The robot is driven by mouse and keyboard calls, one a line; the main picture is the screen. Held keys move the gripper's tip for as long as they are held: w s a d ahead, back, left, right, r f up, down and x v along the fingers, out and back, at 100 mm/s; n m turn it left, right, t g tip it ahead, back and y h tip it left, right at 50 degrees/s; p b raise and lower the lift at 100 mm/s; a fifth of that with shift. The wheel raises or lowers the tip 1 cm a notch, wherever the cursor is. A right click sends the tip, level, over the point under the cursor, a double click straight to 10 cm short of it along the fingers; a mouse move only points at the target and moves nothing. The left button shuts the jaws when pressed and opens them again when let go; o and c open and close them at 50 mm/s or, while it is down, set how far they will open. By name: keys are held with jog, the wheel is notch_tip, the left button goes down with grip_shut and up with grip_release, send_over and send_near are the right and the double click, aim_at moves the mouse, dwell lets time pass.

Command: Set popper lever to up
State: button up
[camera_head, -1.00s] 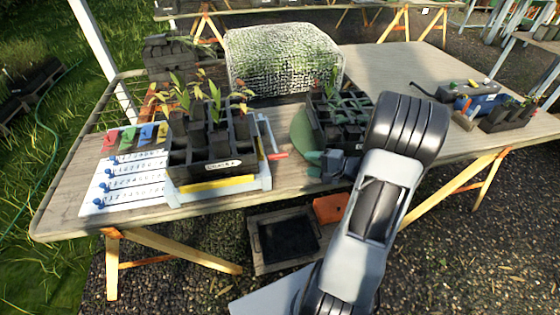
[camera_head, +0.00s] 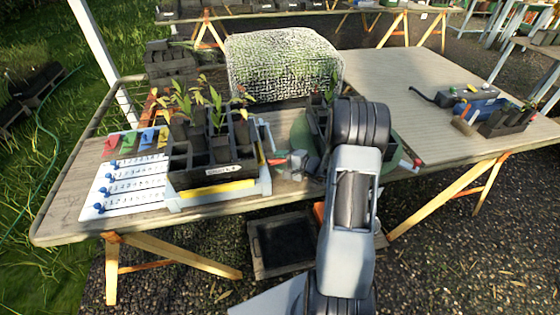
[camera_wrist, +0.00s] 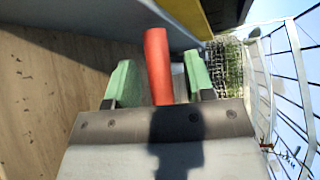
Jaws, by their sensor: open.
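The popper is a pale frame (camera_head: 264,183) with a yellow strip along its front, under a black cell tray (camera_head: 205,178) of seedlings. Its red lever (camera_head: 277,161) sticks out from the right side, roughly level. My gripper (camera_head: 290,163) is at the lever's outer end, reaching from the right. In the wrist view the red lever (camera_wrist: 157,62) stands between the two green fingers of my gripper (camera_wrist: 158,80). The fingers are open, with a visible gap on each side of the lever. The lever's near end is partly hidden behind the gripper body.
A green round stand (camera_head: 300,135) with a black tray is behind my arm, and a red knob (camera_head: 417,163) is to the right. A white board (camera_head: 125,185) with blue pegs lies left. A mesh-covered box (camera_head: 285,62) stands behind. The right tabletop is mostly clear.

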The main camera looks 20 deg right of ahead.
jog(key=shift+w+a, duration=0.15)
jog(key=shift+c, duration=0.4)
jog(key=shift+f, duration=0.1)
grip_shut()
